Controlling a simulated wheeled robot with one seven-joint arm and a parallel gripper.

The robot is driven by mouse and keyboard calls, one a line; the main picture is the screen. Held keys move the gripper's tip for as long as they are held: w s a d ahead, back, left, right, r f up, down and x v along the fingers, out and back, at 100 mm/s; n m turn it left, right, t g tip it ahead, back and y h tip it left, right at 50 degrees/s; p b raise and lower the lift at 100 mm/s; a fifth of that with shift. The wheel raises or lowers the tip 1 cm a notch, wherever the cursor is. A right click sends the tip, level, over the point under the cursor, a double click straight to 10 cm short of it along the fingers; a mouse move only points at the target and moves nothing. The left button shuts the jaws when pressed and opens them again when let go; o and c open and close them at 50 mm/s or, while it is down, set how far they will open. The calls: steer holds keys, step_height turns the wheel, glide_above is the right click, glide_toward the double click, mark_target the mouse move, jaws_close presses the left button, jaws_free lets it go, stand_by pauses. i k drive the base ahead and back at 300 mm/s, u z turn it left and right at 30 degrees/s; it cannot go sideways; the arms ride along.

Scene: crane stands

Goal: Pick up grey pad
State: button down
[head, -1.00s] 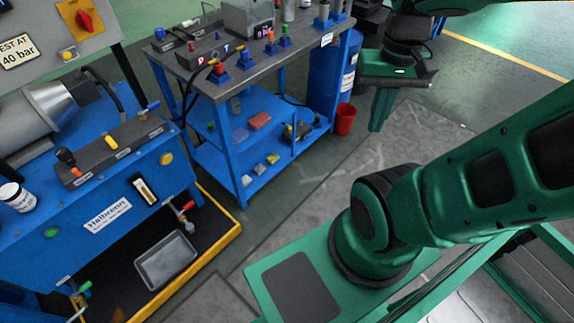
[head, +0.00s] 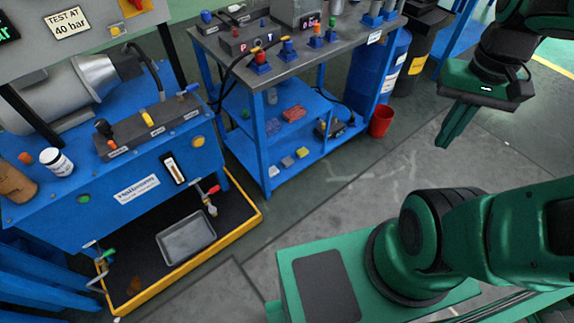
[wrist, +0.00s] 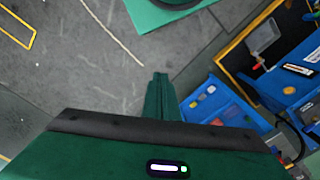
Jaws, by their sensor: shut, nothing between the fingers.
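Small flat pads lie on the bottom shelf of the blue cart. I cannot tell for certain which grey piece is the named one. They are tiny in the wrist view. My gripper (head: 442,146) is shut and empty, pointing down over open floor to the right of the cart, well apart from the pads. Its closed fingers also show in the wrist view (wrist: 160,76).
The blue cart (head: 262,165) has a cluttered top and a middle shelf above the pads. A red bucket (head: 381,121) and blue drum (head: 376,75) stand at its right. A grey tray (head: 187,239) lies in the yellow-edged bay at left. Floor before the cart is clear.

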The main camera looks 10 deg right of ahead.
mark_target(288, 160)
steer(key=z, duration=1.65)
steer(key=k, duration=1.2)
steer(key=u, duration=1.8)
steer(key=i, duration=1)
